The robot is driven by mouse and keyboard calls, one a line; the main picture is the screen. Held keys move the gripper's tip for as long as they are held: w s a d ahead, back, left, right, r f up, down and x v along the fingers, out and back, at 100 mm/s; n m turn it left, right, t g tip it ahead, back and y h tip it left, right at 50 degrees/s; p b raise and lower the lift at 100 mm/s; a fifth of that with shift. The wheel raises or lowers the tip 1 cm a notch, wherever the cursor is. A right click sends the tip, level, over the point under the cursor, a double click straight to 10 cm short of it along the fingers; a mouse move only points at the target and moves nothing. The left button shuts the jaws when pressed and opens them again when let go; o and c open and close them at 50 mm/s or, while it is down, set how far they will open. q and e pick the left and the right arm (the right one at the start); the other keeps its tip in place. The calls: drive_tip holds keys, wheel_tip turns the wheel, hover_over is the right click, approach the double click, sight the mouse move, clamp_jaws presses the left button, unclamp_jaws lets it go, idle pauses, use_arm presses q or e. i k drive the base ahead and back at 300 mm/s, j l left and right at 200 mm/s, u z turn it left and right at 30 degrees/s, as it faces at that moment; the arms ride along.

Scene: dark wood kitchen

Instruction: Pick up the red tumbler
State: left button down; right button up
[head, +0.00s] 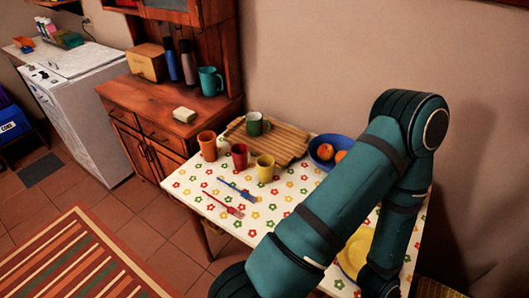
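The red tumbler (240,156) stands upright on the table with the flowered cloth (188,184). It is between an orange tumbler (207,146) on its left and a yellow tumbler (265,168) on its right. The wooden board is just behind it. Nothing covers the red tumbler. One of my teal arms crosses the right half of the view, bent at the elbow, and hides part of the table. Neither of my grippers can be seen.
A green mug (257,124) is on the ribbed wooden board (286,145). A blue bowl (320,160) holds oranges. Blue and red cutlery (237,190) lies in front of the tumblers. A yellow plate (351,259) is partly hidden by my arm. A wooden cabinet (160,104) stands left.

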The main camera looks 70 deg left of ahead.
sight(239, 150)
drive_tip(key=k+u, duration=0.15)
drive_tip(key=k, duration=0.5)
drive_tip(key=u, duration=1.5)
drive_tip(key=l+u, duration=0.25)
drive_tip(key=u, duration=0.2)
drive_tip(key=l+u, duration=0.2)
drive_tip(key=u, duration=0.25)
drive_tip(key=i+l, duration=0.3)
drive_tip(key=l, duration=0.25)
